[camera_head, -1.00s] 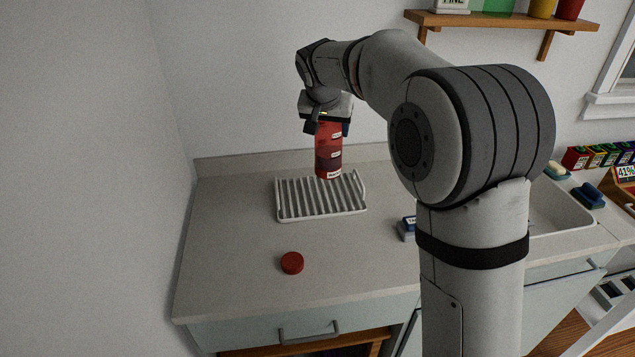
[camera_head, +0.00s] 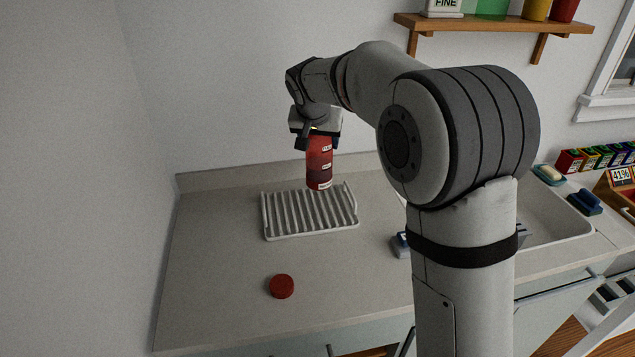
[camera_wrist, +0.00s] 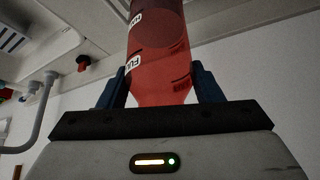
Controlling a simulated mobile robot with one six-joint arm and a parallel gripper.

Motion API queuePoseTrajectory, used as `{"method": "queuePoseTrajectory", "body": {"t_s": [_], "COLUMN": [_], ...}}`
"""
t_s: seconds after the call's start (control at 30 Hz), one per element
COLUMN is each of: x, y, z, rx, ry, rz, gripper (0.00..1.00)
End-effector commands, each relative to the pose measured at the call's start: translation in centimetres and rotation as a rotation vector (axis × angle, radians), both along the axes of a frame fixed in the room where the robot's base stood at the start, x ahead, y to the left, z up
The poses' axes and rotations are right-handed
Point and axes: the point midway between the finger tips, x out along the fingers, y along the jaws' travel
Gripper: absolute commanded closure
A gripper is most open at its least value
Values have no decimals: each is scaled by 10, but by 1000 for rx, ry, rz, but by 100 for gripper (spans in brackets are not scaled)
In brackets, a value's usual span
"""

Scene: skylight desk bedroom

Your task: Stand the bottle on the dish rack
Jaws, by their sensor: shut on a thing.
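The red, see-through bottle (camera_head: 319,165) with small white labels hangs upright from my gripper (camera_head: 316,138). My gripper is shut on its upper part, and in the wrist view the two dark fingers flank the bottle (camera_wrist: 158,60). The white ribbed dish rack (camera_head: 308,212) lies on the counter by the back wall. In the head view the bottle's base overlaps the rack's back edge. I cannot tell for sure whether the base touches the rack.
A red round cap (camera_head: 282,286) lies on the counter (camera_head: 225,265) in front of the rack. A blue and white thing (camera_head: 400,246) sits right of the rack, partly behind my arm. The sink (camera_head: 560,215) is further right. The counter left of the rack is clear.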

Motion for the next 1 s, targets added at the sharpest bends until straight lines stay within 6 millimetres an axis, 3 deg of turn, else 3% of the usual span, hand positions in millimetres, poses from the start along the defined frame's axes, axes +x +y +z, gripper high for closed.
{"method": "queuePoseTrajectory", "body": {"t_s": [0.1, 0.37, 0.53, 0.93, 0.97, 1.0], "x": [-1, 0, -1, 0, -1, -1], "y": [1, 2, 2, 3, 3, 3], "z": [-21, -43, -67, -75, -74, -73], "rx": [0, 1, 0, 1, 1, 1], "ry": [2, 0, 1, -2, 0, 0], "rz": [2, 3, 4, 4, 4, 4], "gripper": [96, 96, 96, 96, 38, 35]}}
